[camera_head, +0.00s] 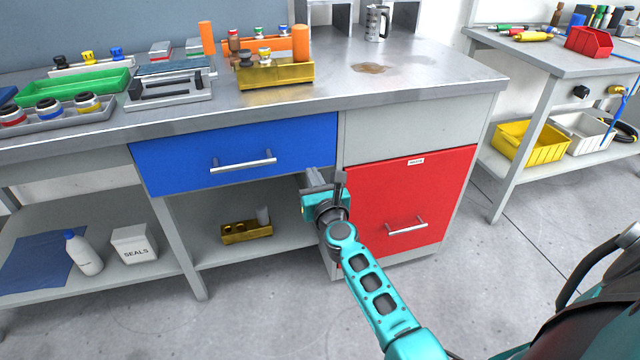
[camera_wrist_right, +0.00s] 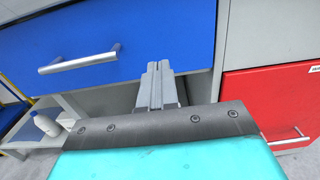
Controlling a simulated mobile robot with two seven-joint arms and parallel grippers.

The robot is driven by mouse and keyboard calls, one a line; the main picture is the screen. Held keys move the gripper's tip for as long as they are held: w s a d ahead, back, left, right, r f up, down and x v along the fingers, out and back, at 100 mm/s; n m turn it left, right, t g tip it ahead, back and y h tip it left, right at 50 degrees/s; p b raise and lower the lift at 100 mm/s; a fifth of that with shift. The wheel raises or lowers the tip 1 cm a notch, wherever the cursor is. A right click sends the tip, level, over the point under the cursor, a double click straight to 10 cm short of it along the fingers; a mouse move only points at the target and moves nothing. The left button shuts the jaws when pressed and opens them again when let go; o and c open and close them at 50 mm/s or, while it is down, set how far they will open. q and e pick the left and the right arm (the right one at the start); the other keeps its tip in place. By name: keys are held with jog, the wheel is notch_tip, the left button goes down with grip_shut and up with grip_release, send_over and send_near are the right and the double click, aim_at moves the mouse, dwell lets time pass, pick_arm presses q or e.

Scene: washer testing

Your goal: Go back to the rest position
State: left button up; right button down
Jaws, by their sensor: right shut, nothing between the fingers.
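My right gripper (camera_head: 312,181) is in front of the workbench, between the blue drawer (camera_head: 225,148) and the red drawer (camera_head: 412,190). In the right wrist view its fingers (camera_wrist_right: 158,72) are closed together with nothing between them. They point toward the lower edge of the blue drawer, which also shows there (camera_wrist_right: 115,35). The blue drawer's handle (camera_wrist_right: 80,60) is to the left of the fingers and apart from them. My left gripper is not in view.
The steel benchtop (camera_head: 420,85) carries a green tray (camera_head: 75,92), a brass block (camera_head: 275,76) and a metal mug (camera_head: 376,22). A lower shelf holds a white bottle (camera_head: 83,252) and a seals box (camera_head: 133,245). The floor (camera_head: 560,200) at right is largely clear.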

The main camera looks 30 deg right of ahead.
jog(key=s+a+f+m+g+y, duration=0.35)
jog(key=s+a+m, duration=0.7)
jog(key=m, duration=0.55)
jog(key=s+a+f+m+g+y, duration=0.3)
jog(key=s+a+f+m+y, duration=0.3)
jog(key=s+m, duration=0.85)
pick_arm(q)
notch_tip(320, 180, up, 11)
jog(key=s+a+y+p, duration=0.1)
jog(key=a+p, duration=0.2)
jog(key=p, duration=1.1)
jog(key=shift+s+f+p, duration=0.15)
jog(key=shift+p, duration=0.15)
pick_arm(e)
notch_tip(320, 180, up, 11)
jog(key=s+d+h, duration=0.1)
jog(key=h, duration=0.1)
jog(key=shift+s+d+f, duration=0.15)
jog(key=shift+s+d, duration=0.1)
jog(key=shift+s, duration=0.1)
